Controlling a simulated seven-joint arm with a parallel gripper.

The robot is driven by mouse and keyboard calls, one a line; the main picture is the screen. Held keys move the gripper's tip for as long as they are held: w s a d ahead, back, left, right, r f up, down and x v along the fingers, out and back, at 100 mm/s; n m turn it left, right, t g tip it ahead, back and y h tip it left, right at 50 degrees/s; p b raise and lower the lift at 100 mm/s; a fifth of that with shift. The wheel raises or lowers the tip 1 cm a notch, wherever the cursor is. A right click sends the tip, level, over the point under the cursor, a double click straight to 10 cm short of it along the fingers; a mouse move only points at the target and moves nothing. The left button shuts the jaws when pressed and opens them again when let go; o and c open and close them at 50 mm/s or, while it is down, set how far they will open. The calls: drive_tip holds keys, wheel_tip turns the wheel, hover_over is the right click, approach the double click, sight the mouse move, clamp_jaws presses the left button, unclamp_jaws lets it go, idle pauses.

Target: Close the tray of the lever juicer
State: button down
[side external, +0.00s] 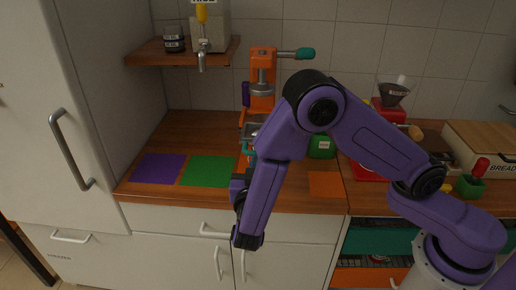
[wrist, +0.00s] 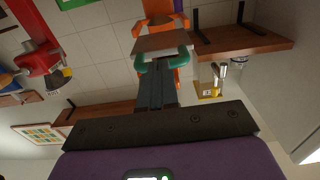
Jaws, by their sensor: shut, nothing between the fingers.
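The lever juicer (side external: 262,88) is orange with a teal-tipped lever, standing at the back of the wooden counter. Its tray (wrist: 162,41) shows as a flat panel with a teal U-shaped handle (wrist: 181,58) in the wrist view, sticking out from the orange body toward my gripper. In the side view my forearm hides much of the tray and handle. My gripper (wrist: 157,64) is shut and empty, its dark fingertips at the handle, between its two ends in the picture. I cannot tell whether they touch.
A purple mat (side external: 158,168) and a green mat (side external: 207,171) lie flat on the left counter. An orange mat (side external: 325,185) lies right of my forearm. A green canister (side external: 321,147) and a red machine (side external: 388,112) stand right. A shelf (side external: 150,51) with a dispenser hangs upper left.

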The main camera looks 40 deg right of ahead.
drive_tip(key=shift+x, duration=1.05)
drive_tip(key=x, duration=0.6)
idle(0.6)
drive_tip(key=shift+w+d, duration=0.2)
drive_tip(key=shift+d, duration=0.05)
drive_tip(key=shift+x, duration=1.3)
drive_tip(key=v, duration=0.9)
